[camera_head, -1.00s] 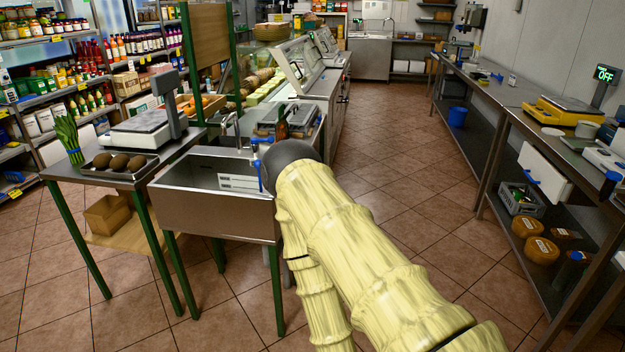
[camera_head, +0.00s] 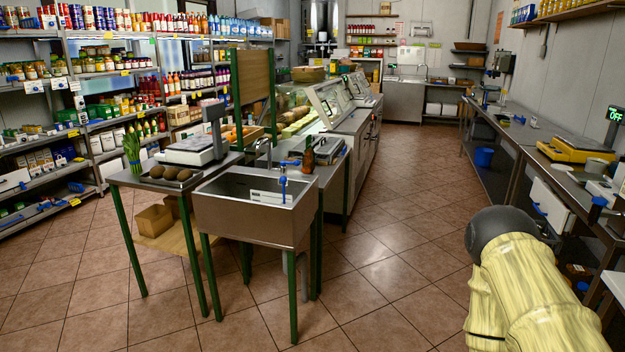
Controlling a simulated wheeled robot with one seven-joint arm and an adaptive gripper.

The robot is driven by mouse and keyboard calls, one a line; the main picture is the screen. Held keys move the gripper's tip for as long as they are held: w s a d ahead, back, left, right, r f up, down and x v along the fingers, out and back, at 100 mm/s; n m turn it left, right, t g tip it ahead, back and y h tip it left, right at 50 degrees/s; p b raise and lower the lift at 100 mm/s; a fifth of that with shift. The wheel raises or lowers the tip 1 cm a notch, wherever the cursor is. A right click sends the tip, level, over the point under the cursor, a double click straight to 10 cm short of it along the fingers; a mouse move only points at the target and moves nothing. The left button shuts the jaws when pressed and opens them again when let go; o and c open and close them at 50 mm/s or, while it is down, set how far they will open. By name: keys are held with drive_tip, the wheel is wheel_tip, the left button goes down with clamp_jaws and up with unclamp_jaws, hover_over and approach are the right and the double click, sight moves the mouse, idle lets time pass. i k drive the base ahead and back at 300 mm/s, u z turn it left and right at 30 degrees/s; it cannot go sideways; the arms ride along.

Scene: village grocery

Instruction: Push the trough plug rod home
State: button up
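The steel trough (camera_head: 245,222) stands on green legs left of the middle. Its basin is open at the top and looks empty of water, though the bottom is mostly hidden by the front wall. A thin upright rod with a blue top (camera_head: 283,182) stands at the basin's right side, and its lower end is hidden. I take it for the plug rod, and I cannot tell how deep it sits. My arm, pale yellow with a dark round joint, fills the lower right, well apart from the trough. My gripper is not in view.
A curved tap (camera_head: 264,150) rises behind the basin, with a brown bottle (camera_head: 308,158) to its right. A side table (camera_head: 150,185) with a scale (camera_head: 192,150) adjoins on the left. The tiled floor (camera_head: 385,265) before and right of the trough is clear. A long steel bench (camera_head: 520,131) lines the right wall.

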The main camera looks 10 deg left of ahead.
sight(283, 178)
drive_tip(key=z, duration=0.45)
drive_tip(key=i, duration=0.95)
drive_tip(key=u, duration=0.45)
drive_tip(key=i, duration=0.95)
drive_tip(key=u, duration=0.85)
